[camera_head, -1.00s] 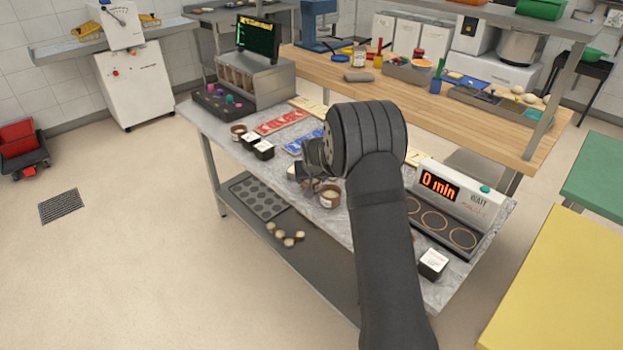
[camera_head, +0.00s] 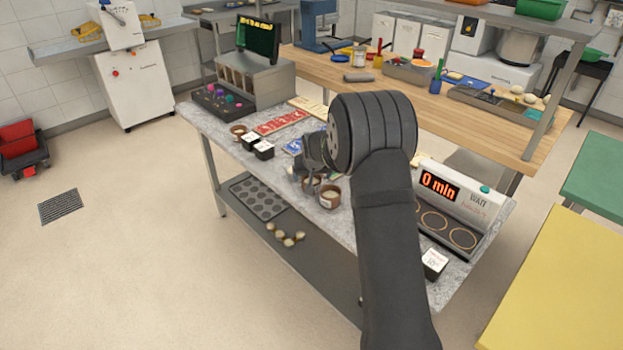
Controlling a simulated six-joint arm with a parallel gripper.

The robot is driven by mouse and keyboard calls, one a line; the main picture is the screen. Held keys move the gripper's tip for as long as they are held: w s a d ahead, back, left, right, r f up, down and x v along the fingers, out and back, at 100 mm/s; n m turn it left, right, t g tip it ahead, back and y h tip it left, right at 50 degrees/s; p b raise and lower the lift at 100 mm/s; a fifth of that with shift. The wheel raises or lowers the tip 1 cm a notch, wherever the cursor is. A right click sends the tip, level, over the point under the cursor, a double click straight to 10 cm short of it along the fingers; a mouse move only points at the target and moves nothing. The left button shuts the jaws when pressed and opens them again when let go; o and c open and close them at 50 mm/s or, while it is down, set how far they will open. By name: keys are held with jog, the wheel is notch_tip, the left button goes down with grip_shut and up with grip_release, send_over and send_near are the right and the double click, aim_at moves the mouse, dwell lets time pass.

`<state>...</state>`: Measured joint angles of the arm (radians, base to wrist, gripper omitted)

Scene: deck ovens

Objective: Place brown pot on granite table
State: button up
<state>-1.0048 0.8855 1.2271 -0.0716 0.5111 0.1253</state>
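The granite table (camera_head: 345,222) is the grey speckled counter in the middle. One brown pot (camera_head: 330,197) with a pale label stands upright on it, just below my gripper in the picture. A second brown pot (camera_head: 311,185) sits close to its left, partly covered by my gripper. A third brown pot (camera_head: 239,131) stands farther back at the table's left edge. My gripper (camera_head: 306,169) points down over the second pot. Its fingers are small and dark, partly hidden by my wrist, so I cannot tell whether they hold anything.
Two black boxes (camera_head: 257,146) stand beside the third pot. A hotplate unit (camera_head: 455,205) reading "0 min" and another black box (camera_head: 434,262) occupy the right end. Red (camera_head: 283,122) and blue mats lie behind my gripper. A grey dispenser (camera_head: 256,78) stands at the back left.

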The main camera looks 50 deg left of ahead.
jog(key=v, duration=0.8)
jog(key=shift+d+r, duration=0.15)
jog(key=shift+r, duration=0.2)
jog(key=x, duration=1.2)
jog(key=shift+f, duration=0.2)
jog(key=shift+s+r, duration=0.1)
jog(key=shift+r, duration=0.1)
